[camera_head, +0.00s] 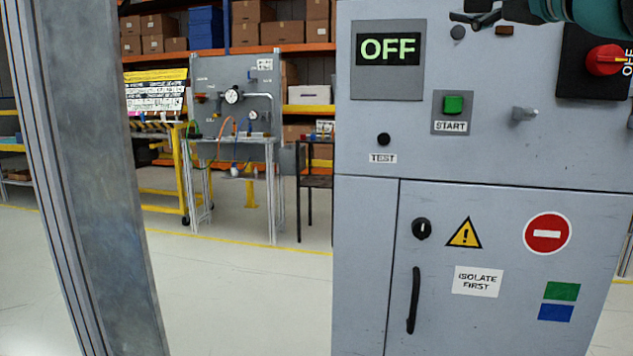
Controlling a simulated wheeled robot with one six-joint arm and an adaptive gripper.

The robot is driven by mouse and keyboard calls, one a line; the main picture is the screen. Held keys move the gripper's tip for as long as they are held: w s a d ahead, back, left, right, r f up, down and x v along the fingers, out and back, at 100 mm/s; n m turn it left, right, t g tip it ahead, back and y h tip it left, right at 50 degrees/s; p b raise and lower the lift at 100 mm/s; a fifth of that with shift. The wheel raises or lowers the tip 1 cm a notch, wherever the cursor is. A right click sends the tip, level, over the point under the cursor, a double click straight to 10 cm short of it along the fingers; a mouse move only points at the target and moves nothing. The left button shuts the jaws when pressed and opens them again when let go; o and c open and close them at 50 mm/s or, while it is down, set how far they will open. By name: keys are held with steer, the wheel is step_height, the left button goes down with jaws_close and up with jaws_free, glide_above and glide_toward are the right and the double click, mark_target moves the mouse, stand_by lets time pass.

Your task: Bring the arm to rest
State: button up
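My gripper (474,19) shows at the top edge of the head view, in front of the upper part of a grey cabinet (605,215). Only its dark fingers and part of the teal arm show; the rest is cut off by the frame. The fingers are small and seen edge-on, so I cannot tell whether they are open or shut. I see nothing clearly held in them. The gripper is above the green START button (453,104) and right of the display (388,48) reading OFF.
A red rotary switch (605,60) is at the upper right, close to the arm. A metal peg (524,114) sticks out of the panel. A black door handle (413,300) is lower down. A metal post (95,170) stands at left. Open floor (240,300) lies between.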

steer(key=a+n+g+y, duration=0.1)
steer(key=a+n+y, duration=0.15)
steer(key=a, duration=0.35)
steer(key=s+a+f+n+g+h, duration=0.1)
steer(key=a+f+n+g+h, duration=0.15)
steer(key=f, duration=0.85)
steer(key=a+f+n+g+h, duration=0.1)
steer(key=f+g, duration=0.2)
steer(key=f, duration=0.8)
steer(key=s+d+f+n+g+h, duration=0.1)
steer(key=s+f, duration=0.3)
steer(key=f, duration=0.7)
steer(key=s+d+f+n+g+h+p, duration=0.1)
steer(key=s+d+f+g+h, duration=0.2)
steer(key=f, duration=0.8)
steer(key=s+d+f+n+g+h, duration=0.1)
steer(key=s+d+f+g+h, duration=0.2)
steer(key=s+f, duration=0.3)
step_height(320, 180, down, 5)
steer(key=shift+s+f+p, duration=0.15)
steer(key=shift+f+p, duration=0.05)
steer(key=shift+p, duration=0.2)
steer(key=shift+g, duration=0.25)
